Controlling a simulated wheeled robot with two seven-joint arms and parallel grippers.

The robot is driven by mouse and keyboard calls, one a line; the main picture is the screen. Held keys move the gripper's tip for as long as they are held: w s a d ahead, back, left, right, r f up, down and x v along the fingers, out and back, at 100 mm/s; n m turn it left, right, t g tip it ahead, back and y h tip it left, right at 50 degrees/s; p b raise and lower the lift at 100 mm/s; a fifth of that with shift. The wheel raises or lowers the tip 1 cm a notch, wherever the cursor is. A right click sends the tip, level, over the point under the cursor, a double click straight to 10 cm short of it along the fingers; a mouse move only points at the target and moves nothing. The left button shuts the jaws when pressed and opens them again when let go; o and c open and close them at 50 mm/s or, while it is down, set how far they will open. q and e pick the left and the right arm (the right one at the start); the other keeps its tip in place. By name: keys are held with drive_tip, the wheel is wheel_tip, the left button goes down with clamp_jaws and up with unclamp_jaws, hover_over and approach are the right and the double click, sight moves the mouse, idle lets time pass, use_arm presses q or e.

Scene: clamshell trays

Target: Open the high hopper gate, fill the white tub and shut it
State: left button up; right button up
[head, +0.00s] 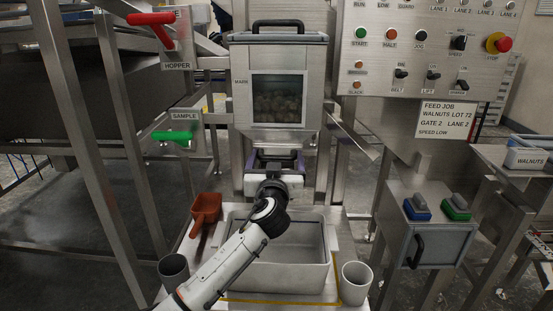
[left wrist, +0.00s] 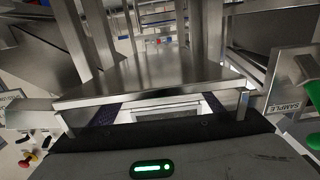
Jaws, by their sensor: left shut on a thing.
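The steel hopper (head: 228,110) stands upright at the centre of the head view, with brown walnuts (head: 277,103) behind its window. The gate handle (left wrist: 166,113) shows under the hopper's front edge in the left wrist view. My left gripper (head: 275,160) is at the hopper's underside, shut on this handle, with a finger at each side of it. Whether the gate is open cannot be told. The white tub (head: 318,279) sits below on the bench; my left arm hides part of it, and the visible inside looks empty. My right gripper is out of view.
A red lever (head: 151,19) marked HOPPER and a green lever (head: 172,137) marked SAMPLE are at left. A red-brown scoop (head: 206,207), a dark cup (head: 173,270) and a pale cup (head: 356,283) flank the tub. A control panel (head: 430,50) is at right.

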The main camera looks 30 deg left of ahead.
use_arm(q)
drive_tip(key=v, duration=0.5)
drive_tip(key=shift+s+d, duration=0.2)
drive_tip(key=shift+s, duration=0.15)
drive_tip(key=o, duration=1.4)
drive_tip(key=shift+o, duration=0.2)
drive_tip(key=v, duration=1)
drive_tip(key=shift+d, duration=0.15)
drive_tip(key=shift+f, duration=0.1)
